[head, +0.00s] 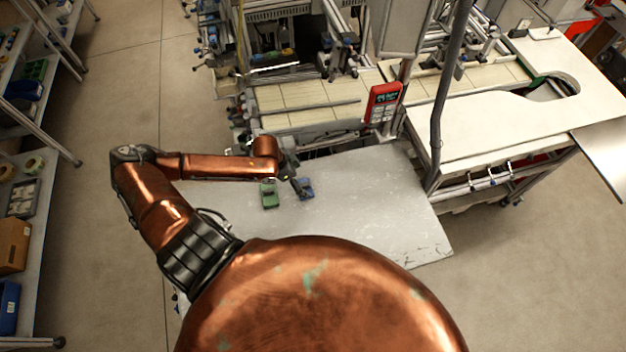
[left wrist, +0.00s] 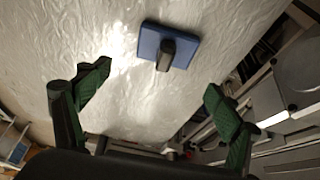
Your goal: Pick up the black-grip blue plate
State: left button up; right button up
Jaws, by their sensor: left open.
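The blue plate (head: 307,189) with its black grip lies on the pale worn tabletop (head: 370,205) in the head view. In the left wrist view the blue plate (left wrist: 150,40) shows near the top centre, with the black grip standing up from it. My right gripper does not show.
Metal frames and a red handheld panel (head: 383,104) stand behind the table. A white-topped bench (head: 490,120) is to the right, and shelves (head: 30,170) are at the left. The table's right part is clear.

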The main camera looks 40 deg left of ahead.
aim_at(303, 184)
pick_arm(q)
jog(key=shift+s+d+f, duration=0.1)
jog(key=shift+s+f, duration=0.2)
jog(key=shift+f, duration=0.2)
jog(key=shift+s+f, duration=0.25)
jog(key=shift+f, duration=0.2)
jog(key=w+f, duration=0.1)
jog(key=f+p, duration=0.1)
jog(key=shift+w+f, duration=0.35)
jog(key=shift+w, duration=0.05)
jog(key=shift+w+f, duration=0.35)
jog(key=shift+f, duration=0.35)
jog(key=shift+s+d+f, duration=0.1)
jog(key=shift+s+f, duration=0.05)
jog(key=shift+f, duration=0.15)
jog(key=shift+c, duration=0.5)
jog(key=c, duration=0.7)
jog(key=shift+c, duration=2.3)
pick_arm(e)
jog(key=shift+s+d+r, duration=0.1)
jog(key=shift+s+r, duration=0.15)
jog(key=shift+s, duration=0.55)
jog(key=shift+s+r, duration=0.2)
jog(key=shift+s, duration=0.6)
